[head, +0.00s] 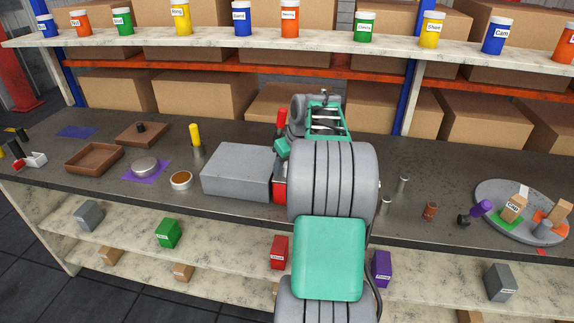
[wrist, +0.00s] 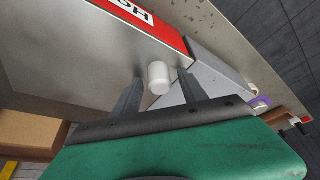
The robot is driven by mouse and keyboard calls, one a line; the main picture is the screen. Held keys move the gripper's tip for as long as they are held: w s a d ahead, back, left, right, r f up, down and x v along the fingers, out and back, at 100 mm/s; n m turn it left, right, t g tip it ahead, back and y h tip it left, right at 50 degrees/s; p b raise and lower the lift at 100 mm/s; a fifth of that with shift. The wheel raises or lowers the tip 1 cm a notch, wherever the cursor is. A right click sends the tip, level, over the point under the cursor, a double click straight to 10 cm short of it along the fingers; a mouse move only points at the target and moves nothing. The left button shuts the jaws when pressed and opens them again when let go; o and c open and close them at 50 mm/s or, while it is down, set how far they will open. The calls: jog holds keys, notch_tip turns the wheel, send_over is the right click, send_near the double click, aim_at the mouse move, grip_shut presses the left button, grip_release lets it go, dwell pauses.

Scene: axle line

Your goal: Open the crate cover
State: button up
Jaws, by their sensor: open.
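The crate appears as a closed grey box (head: 238,172) on the dark bench in the head view, left of my arm. A red part shows at its right end, partly hidden by my arm. A short white cylindrical knob (wrist: 159,77) stands out near the strip. My gripper (wrist: 159,80) is open, its two dark fingers on either side of the knob. I cannot tell whether they touch it. My arm hides the fingers in the head view.
A brown open tray (head: 94,159), a small bowl (head: 181,180) and a yellow-topped cylinder (head: 195,135) stand left of the box. A round grey tray (head: 490,215) with blocks lies at the right. A shelf of labelled jars (head: 290,18) runs above the bench.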

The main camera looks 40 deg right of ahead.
jog(key=shift+c, duration=0.3)
grip_shut()
dwell(1.1)
